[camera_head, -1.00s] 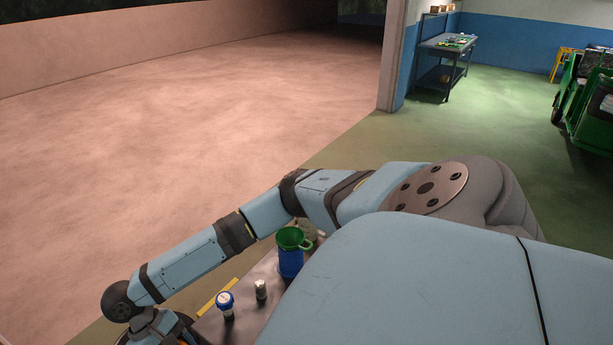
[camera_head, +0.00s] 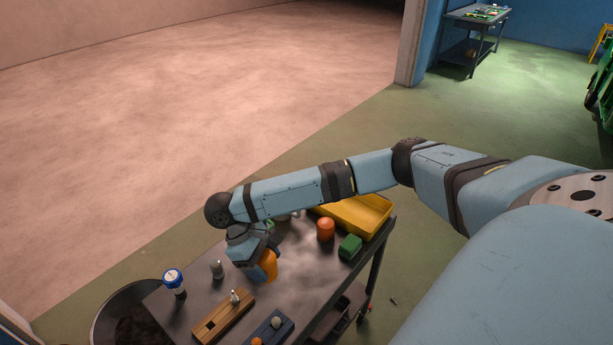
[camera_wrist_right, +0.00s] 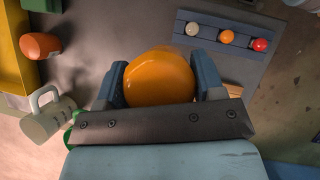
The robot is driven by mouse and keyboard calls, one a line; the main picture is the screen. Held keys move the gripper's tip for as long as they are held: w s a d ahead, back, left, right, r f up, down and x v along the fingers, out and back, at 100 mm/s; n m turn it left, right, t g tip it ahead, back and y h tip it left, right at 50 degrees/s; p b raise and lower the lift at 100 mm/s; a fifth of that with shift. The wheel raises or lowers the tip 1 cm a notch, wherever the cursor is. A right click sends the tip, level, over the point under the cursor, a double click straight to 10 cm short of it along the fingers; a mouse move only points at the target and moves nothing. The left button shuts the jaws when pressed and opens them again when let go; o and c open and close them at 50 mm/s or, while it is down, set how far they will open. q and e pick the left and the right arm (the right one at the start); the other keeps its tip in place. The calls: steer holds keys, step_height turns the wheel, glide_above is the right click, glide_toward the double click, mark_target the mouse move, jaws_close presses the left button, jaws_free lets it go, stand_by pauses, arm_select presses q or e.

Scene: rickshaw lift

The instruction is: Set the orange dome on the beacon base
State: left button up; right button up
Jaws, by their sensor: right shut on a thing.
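The orange dome (camera_wrist_right: 158,78) sits between the two fingers of my right gripper (camera_wrist_right: 160,92), which is shut on it. In the head view the dome (camera_head: 268,265) shows under my right wrist, over the dark table (camera_head: 300,278). I cannot tell how high it is above the tabletop. I cannot pick out the beacon base with certainty in either view. My left gripper does not show.
A yellow tray (camera_head: 362,216), an orange cylinder (camera_head: 325,231) and a green block (camera_head: 349,246) stand toward the right. A blue-capped item (camera_head: 174,283), a grey item (camera_head: 217,269), a wooden block (camera_head: 210,327) and a blue panel with coloured balls (camera_wrist_right: 220,42) lie nearer.

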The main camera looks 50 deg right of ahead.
steer(key=w+d+r+n+t+h+b, duration=0.1)
steer(key=d+r+n+t+h+b, duration=0.1)
steer(key=d+n, duration=0.35)
steer(key=w+d+r+n+t+h+b, duration=0.1)
steer(key=d+r+n+b, duration=0.25)
steer(key=d, duration=0.35)
steer(key=f, duration=2)
steer(key=shift+w+d+f, duration=0.15)
steer(key=shift+w+d, duration=0.1)
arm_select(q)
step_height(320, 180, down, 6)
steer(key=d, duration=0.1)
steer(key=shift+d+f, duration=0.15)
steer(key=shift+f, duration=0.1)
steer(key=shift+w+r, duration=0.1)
arm_select(e)
steer(key=o, duration=0.9)
